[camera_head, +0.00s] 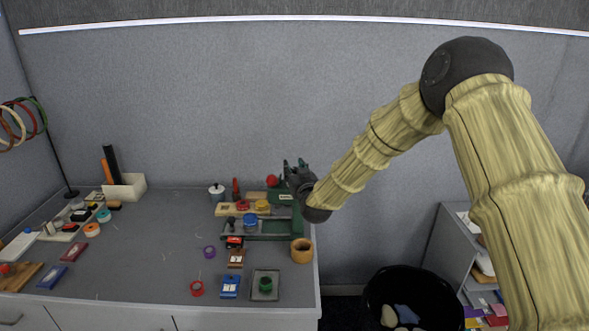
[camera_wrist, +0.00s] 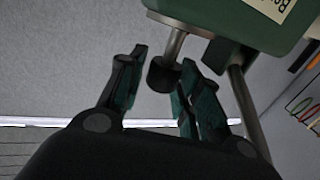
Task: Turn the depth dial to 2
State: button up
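A green machine (camera_head: 293,222) stands at the table's right end, with a red knob (camera_head: 272,181) near its top. My gripper (camera_head: 290,174) is at its upper part in the head view and hides some of it. In the wrist view, the machine's green body (camera_wrist: 232,22) fills the top right, and a black cylindrical end piece (camera_wrist: 163,76) sits on a metal shaft below it. My gripper (camera_wrist: 163,66) is open, its two fingers on either side of this black piece. I cannot tell whether they touch it. No dial numbers are readable, and I cannot pick out the depth dial for certain.
A wooden cup (camera_head: 302,251), a grey tray with a green roll (camera_head: 266,285) and a blue stamp-like box (camera_head: 230,287) lie near the machine. A white box (camera_head: 125,188) stands at the back left. The middle of the table (camera_head: 150,245) is mostly clear. A black bin (camera_head: 440,285) stands right of the table.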

jog(key=c, duration=0.7)
jog(key=shift+c, duration=0.2)
jog(key=shift+f+n+y+b, duration=0.1)
jog(key=shift+n+y+b, duration=0.4)
jog(key=shift+y+b, duration=0.3)
jog(key=n+g+y+b, duration=0.2)
jog(key=y, duration=0.1)
jog(key=shift+n+g+y, duration=0.8)
jog(key=shift+n+y, duration=0.2)
jog(key=shift+y, duration=0.2)
jog(key=shift+n+g+y, duration=1.1)
jog(key=shift+g+y, duration=0.1)
jog(key=shift+n+g+y, duration=0.4)
jog(key=shift+g, duration=0.1)
